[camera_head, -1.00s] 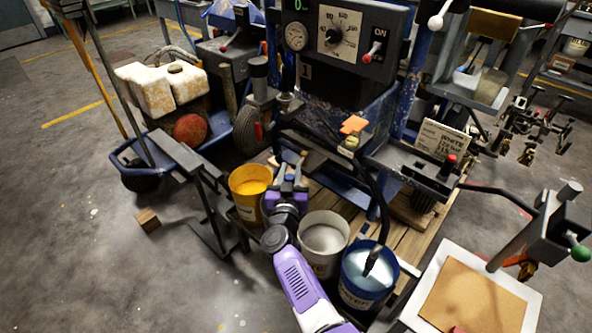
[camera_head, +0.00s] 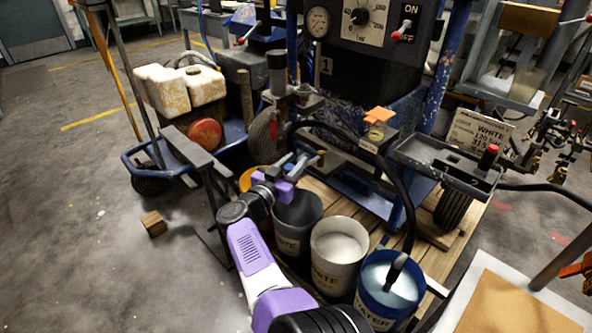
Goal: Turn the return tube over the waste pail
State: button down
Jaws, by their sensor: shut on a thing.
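My gripper (camera_head: 302,163) is above the back rim of a dark grey pail (camera_head: 302,208), which I take as the waste pail; its label is only partly legible. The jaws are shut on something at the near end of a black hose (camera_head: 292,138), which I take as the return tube. The jaws and my wrist hide most of the held part, and I cannot tell which way its mouth points. Another black hose (camera_head: 407,210) arches down into the blue water pail (camera_head: 362,292).
A white pail (camera_head: 318,262) of white paint stands between the grey and blue pails. A yellow pail (camera_head: 248,180) is mostly behind my arm. The machine's control panel (camera_head: 372,22) rises behind. A dark metal stand (camera_head: 212,205) is at left. A wood block (camera_head: 153,223) lies on open floor.

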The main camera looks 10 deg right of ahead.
aim_at(286, 171)
dwell(0.4)
jog(key=c, duration=1.1)
grip_release()
jog(key=shift+d, duration=0.1)
jog(key=shift+s+a+p, duration=0.2)
jog(key=shift+a+p, duration=0.1)
jog(key=p+v, duration=0.3)
jog(key=v, duration=0.3)
jog(key=shift+r, duration=0.1)
jog(key=shift+s+a+p, duration=0.25)
jog(key=shift+s+p, duration=0.05)
jog(key=shift+s, duration=0.15)
